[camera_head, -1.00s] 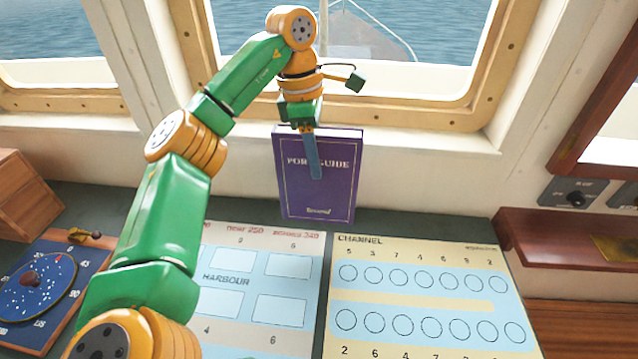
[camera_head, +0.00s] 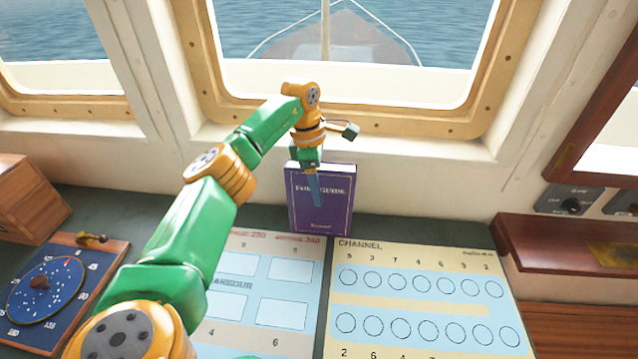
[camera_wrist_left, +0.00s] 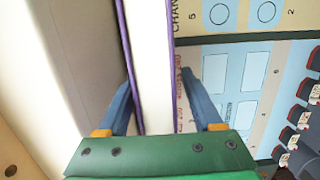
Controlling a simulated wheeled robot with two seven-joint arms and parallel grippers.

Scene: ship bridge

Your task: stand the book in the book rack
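The purple book (camera_head: 335,212), with "Port Guide" on its cover, is upright at the back of the desk below the front window. My left gripper (camera_head: 318,200) reaches down from above, one blue finger across the front cover and the other hidden behind. I cannot tell whether the book's bottom touches the desk. I cannot make out a book rack in either view. My right gripper is not in view.
A channel chart (camera_head: 420,298) and a harbour chart (camera_head: 262,250) lie in front of the book. A blue dial plate (camera_head: 92,262) and a wooden box (camera_head: 25,198) are at the left. A wooden shelf (camera_head: 560,248) is at the right. Dark desk (camera_head: 420,226) is free right of the book.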

